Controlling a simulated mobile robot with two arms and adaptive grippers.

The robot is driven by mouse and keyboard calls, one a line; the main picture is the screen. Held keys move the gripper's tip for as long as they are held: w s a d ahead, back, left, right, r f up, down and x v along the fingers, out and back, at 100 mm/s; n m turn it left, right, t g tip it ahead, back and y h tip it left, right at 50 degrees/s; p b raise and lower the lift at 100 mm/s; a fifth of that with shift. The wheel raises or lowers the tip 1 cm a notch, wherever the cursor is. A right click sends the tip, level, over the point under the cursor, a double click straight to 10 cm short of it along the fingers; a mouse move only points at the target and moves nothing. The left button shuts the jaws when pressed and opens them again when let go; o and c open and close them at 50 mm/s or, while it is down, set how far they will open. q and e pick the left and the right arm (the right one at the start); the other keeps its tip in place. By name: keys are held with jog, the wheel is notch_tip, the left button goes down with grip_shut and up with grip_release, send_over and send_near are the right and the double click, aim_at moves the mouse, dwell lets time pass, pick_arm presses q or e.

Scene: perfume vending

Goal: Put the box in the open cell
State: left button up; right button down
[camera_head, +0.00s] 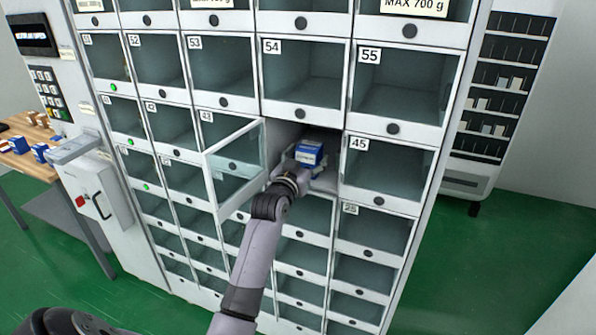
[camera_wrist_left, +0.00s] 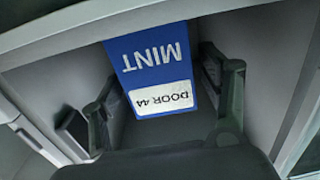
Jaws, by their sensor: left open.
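The box (camera_head: 310,151) is blue with a white label and stands in the open cell (camera_head: 285,136) between doors 43 and 45. In the left wrist view the box (camera_wrist_left: 152,70) reads "MINT" and "DOOR 44", upside down in the picture. The cell's clear door (camera_head: 236,168) is swung out to the left. My left gripper (camera_head: 306,170) reaches into the cell mouth. Its fingers are open on either side of the box, with gaps visible in the wrist view. The underside of the box is hidden. My right gripper is not in view.
Closed numbered cells, such as 45 (camera_head: 385,170), surround the opening. The open door stands close to the left side of my left arm. A wooden table (camera_head: 25,160) with several boxes is at the far left. Green floor (camera_head: 490,260) is clear at the right.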

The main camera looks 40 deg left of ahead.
pick_arm(q)
jog(key=b+v, duration=0.2)
jog(key=v, duration=0.9)
jog(key=d+f+g, duration=0.1)
jog(key=f, duration=0.6)
jog(key=w+d+f+g+h, duration=0.1)
jog(key=f, duration=0.5)
jog(key=w+d+f+m+g+h, duration=0.1)
jog(key=f, duration=0.6)
jog(key=shift+d+f+g, duration=0.3)
jog(key=shift+f, duration=0.05)
jog(key=s+d+f+m+g+h, duration=0.1)
jog(key=s+d+f+g, duration=0.2)
jog(key=f, duration=0.8)
jog(key=s+d+f+g+h, duration=0.1)
jog(key=s+d+f, duration=0.3)
jog(key=f, duration=0.7)
jog(key=s+d+f+m+g, duration=0.25)
jog(key=s+f+g, duration=0.25)
jog(key=s+f, duration=1.35)
jog(key=s+d+f+g, duration=0.1)
jog(key=s+f+g, duration=0.1)
jog(key=s, duration=1)
jog(key=s+d+f+g, duration=0.1)
jog(key=s+f, duration=0.4)
jog(key=s, duration=0.8)
jog(key=shift+d+m+g, duration=0.15)
jog(key=shift+m+g, duration=0.2)
jog(key=shift+g, duration=0.05)
jog(key=shift+f, duration=0.15)
